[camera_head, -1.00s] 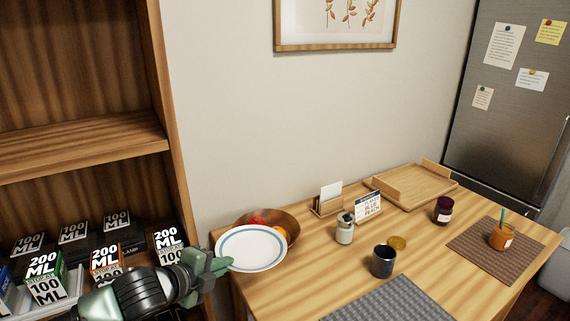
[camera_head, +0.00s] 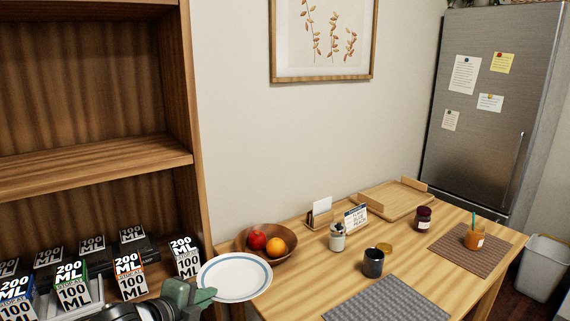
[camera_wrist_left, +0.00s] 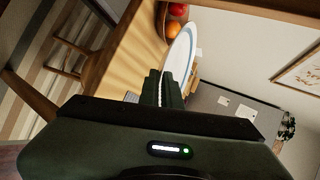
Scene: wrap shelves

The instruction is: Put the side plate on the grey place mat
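In the left wrist view the fingers (camera_wrist_left: 163,88) are closed on the rim of the plate (camera_wrist_left: 181,58). The plate is in front of the table's left end and seems to be raised. The grey place mat (camera_head: 385,302) lies at the table's front edge, right of the plate, with its bare top showing. My right gripper is not in view.
A wooden bowl (camera_head: 288,257) with fruit stands behind the plate. A dark mug (camera_head: 373,263) and a jar (camera_head: 337,238) stand behind the grey mat. A brownish mat (camera_head: 455,258) with an orange jar (camera_head: 474,237) is at right. Shelves with boxes (camera_head: 129,277) stand at left.

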